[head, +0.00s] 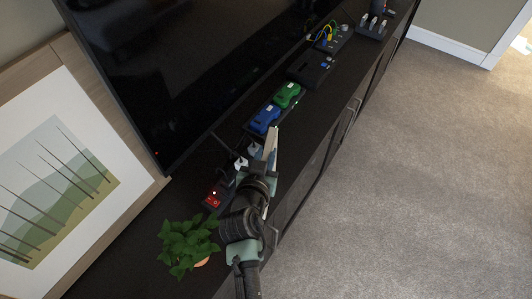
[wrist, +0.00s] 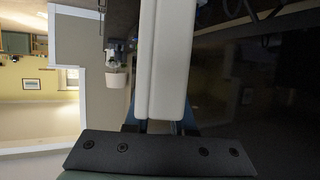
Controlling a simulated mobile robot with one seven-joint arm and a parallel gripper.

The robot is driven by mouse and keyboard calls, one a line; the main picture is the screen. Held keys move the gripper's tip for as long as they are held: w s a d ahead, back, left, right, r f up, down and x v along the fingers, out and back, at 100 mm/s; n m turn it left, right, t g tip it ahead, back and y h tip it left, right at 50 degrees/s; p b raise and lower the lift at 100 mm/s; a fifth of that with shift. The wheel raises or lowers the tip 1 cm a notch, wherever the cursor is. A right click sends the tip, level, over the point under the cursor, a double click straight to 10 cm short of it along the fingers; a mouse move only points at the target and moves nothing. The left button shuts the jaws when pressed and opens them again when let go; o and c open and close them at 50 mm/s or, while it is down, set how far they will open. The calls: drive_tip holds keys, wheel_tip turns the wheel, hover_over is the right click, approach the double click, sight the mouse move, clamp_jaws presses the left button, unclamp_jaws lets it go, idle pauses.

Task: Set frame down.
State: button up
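My gripper (head: 267,163) reaches over the dark console from below in the head view. A thin, pale slab (head: 273,143), seen nearly edge-on, stands up from between its fingers; it looks like the frame, and its face is hidden. In the wrist view the frame (wrist: 168,60) is a tall cream slab with a lengthwise seam, rising from just beyond the dark gripper body (wrist: 160,152). The fingers are mostly hidden there, and the gripper appears shut on it. The frame is held upright; its gap to the console cannot be told.
The console top (head: 290,122) holds a potted plant (head: 186,246), a red-lit power strip (head: 213,198), blue (head: 264,120) and green (head: 288,95) controllers, and a black box (head: 312,70). A television (head: 190,60) and a large leaning picture (head: 60,180) stand behind. Carpet (head: 400,180) is clear.

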drive_tip(key=o, duration=0.4)
drive_tip(key=shift+r, duration=0.15)
drive_tip(key=v, duration=1.2)
drive_tip(key=w+r+t+y, duration=0.1)
drive_tip(key=w+r+t, duration=0.25)
drive_tip(key=r, duration=0.95)
drive_tip(key=w+r+t, duration=0.3)
drive_tip(key=w+r, duration=0.1)
drive_tip(key=r, duration=1)
drive_tip(key=s+r+n+t, duration=0.1)
drive_tip(key=s+r, duration=0.3)
drive_tip(key=r, duration=0.5)
drive_tip(key=s+r+t+y, duration=0.1)
drive_tip(key=s+r+t, duration=0.2)
drive_tip(key=r, duration=0.7)
drive_tip(key=s+d+r+n+t+y, duration=0.1)
drive_tip(key=s+r+t, duration=0.3)
drive_tip(key=r, duration=0.6)
drive_tip(key=shift+s+r+n+p, duration=0.25)
drive_tip(key=shift+s+n+p, duration=0.05)
drive_tip(key=shift+s+p, duration=0.1)
